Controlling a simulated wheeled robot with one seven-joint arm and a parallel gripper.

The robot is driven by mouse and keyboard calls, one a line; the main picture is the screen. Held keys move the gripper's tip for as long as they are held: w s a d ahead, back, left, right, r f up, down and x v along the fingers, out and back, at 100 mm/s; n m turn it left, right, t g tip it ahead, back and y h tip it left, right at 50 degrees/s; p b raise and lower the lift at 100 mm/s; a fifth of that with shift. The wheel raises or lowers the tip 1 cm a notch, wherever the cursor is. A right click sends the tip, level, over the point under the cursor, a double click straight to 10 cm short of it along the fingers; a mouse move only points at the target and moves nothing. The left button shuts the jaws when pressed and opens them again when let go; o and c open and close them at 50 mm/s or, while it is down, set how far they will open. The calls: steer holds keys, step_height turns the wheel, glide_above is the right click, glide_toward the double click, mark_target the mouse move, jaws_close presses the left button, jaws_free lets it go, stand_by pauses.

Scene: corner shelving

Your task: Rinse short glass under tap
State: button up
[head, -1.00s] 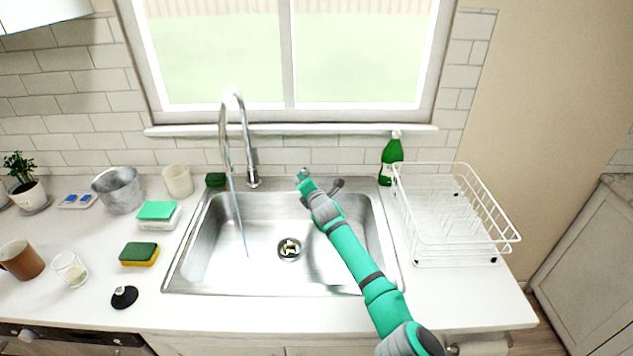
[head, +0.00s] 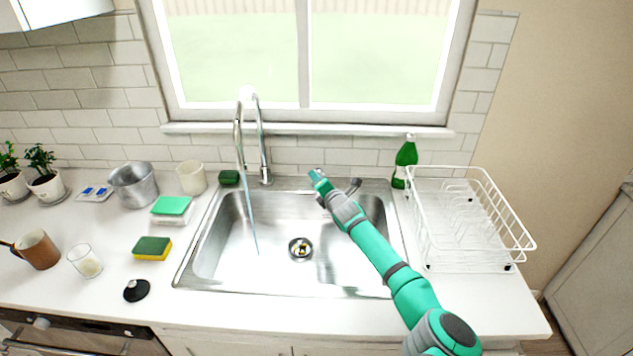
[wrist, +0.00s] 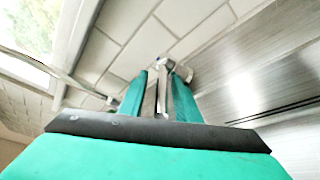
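The short glass (head: 85,261) stands upright on the left counter, with something pale in its bottom. The tap (head: 263,150) is a tall chrome arch behind the sink (head: 190,262). A thin bluish stream of water (head: 250,215) falls from it into the left of the basin. My gripper (head: 317,174) is above the back of the sink, right of the tap and far from the glass. In the wrist view its fingers (wrist: 160,85) are close together, with no glass between them. A metal piece shows at their tips; I cannot tell whether they touch it.
A brown mug (head: 38,250), a black stopper (head: 137,290), a sponge (head: 152,248) and a metal pot (head: 134,184) stand left of the sink. A white dish rack (head: 468,268) and a green bottle (head: 405,162) are on the right. The basin is clear except its drain (head: 300,248).

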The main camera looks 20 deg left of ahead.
steer(key=shift+s+d, duration=0.1)
steer(key=shift+d, duration=0.25)
steer(key=v, duration=1)
steer(key=shift+s+a+r, duration=0.1)
steer(key=shift+s, duration=0.15)
